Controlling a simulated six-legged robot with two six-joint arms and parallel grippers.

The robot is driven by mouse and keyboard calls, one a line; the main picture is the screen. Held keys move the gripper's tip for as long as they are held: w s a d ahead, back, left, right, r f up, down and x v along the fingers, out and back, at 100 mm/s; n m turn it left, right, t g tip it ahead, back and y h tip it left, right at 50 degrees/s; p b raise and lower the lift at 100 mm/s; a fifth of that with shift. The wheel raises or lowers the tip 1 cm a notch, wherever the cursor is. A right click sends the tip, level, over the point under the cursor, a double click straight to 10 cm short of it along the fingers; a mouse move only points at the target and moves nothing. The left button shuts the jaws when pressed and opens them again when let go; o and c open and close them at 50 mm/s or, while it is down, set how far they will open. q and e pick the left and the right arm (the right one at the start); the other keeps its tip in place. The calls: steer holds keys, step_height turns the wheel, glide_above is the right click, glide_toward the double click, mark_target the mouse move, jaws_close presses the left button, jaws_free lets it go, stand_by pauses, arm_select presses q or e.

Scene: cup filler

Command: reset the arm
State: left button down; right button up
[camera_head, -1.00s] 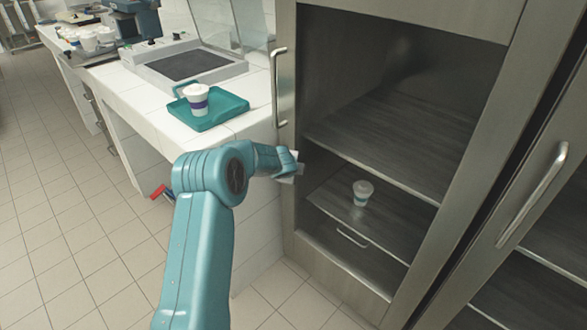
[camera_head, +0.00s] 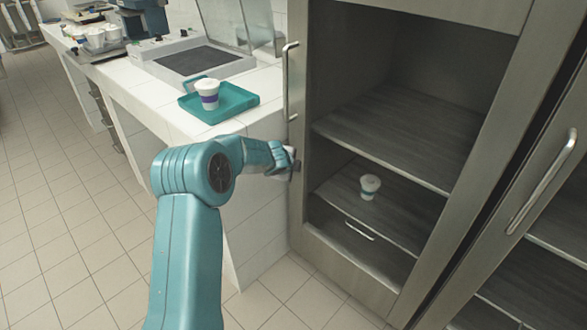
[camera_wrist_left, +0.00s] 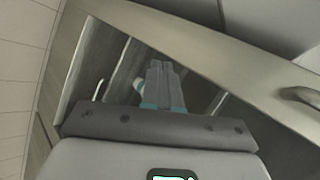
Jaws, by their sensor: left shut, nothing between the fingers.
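My left arm reaches forward in the head view, and its gripper (camera_head: 293,160) is just in front of the open cabinet's left edge. In the left wrist view the fingers of the left gripper (camera_wrist_left: 163,75) are together, with nothing between them. A white cup (camera_head: 370,186) with a teal band stands upright on a lower shelf (camera_head: 400,222) of the cabinet, to the right of the gripper and apart from it. A small part of a pale, teal-banded thing, likely this cup, shows beside the fingers in the left wrist view (camera_wrist_left: 137,84). My right gripper is not in view.
A white cup with a purple band (camera_head: 208,94) stands on a teal tray (camera_head: 238,101) on the white tiled counter (camera_head: 150,96). The floor at left is clear.

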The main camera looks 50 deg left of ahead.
arm_select(q)
steer(key=s+r+p, duration=0.1)
steer(key=s+r, duration=0.3)
steer(key=shift+s+d+r, duration=0.15)
steer(key=shift+s+r, duration=0.15)
steer(key=shift+s, duration=0.1)
